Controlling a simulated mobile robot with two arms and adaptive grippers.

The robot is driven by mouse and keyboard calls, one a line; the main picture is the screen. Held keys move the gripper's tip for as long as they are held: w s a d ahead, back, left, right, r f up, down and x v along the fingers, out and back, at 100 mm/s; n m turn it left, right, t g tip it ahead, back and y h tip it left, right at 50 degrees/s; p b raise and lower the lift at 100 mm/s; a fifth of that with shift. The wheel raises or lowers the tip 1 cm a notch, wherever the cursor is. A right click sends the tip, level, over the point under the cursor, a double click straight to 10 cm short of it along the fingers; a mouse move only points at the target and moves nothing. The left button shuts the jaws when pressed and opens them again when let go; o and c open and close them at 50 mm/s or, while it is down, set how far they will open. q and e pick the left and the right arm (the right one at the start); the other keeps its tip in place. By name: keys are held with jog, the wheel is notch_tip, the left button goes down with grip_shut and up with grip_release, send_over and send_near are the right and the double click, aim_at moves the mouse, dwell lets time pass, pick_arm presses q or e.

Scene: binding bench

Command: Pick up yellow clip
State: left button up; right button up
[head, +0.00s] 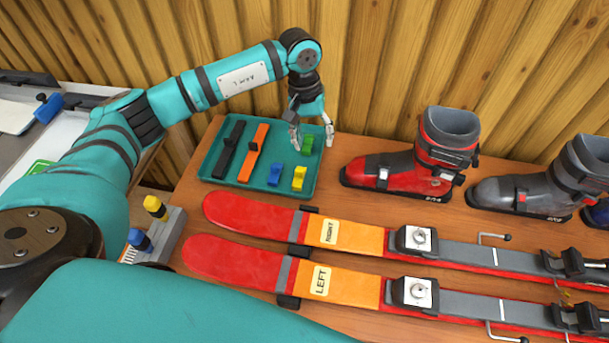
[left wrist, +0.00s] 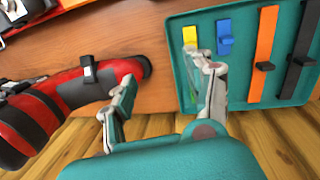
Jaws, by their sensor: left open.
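The yellow clip (head: 299,178) lies in the front right part of a teal tray (head: 213,150), beside a blue clip (head: 275,174). The yellow clip (left wrist: 190,36) also shows in the left wrist view, near the tray's edge, just beyond one fingertip. A green clip (head: 307,143) lies behind it and is mostly hidden by a finger in the wrist view. My left gripper (head: 312,144) is open and empty over the tray's right edge, behind the yellow clip. In the wrist view the open fingers (left wrist: 165,68) straddle this edge. My right gripper is not in view.
Black and orange straps (head: 253,153) lie in the tray's left part. A red ski boot (head: 390,172) stands close right of the tray. Two red-orange skis (head: 250,213) lie in front. A wooden wall (head: 400,60) closes the back.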

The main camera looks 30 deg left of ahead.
pick_arm(q)
jog(key=a+y, duration=0.2)
jog(key=a, duration=0.2)
jog(key=b, duration=0.3)
send_over(299, 170)
notch_tip(299, 170, down, 5)
jog(key=shift+m, duration=0.4)
notch_tip(299, 170, down, 6)
jog(key=b, duration=0.3)
jog(key=shift+r, duration=0.1)
jog(key=shift+f, duration=0.3)
notch_tip(299, 170, down, 4)
jog(key=shift+s+f+b, duration=0.1)
jog(key=shift+f+b, duration=0.05)
jog(key=shift+b, duration=0.85)
jog(key=shift+f, duration=0.45)
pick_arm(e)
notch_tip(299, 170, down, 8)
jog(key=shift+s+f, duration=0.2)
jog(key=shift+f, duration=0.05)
pick_arm(q)
jog(key=shift+r, duration=0.1)
jog(key=shift+c, duration=0.3)
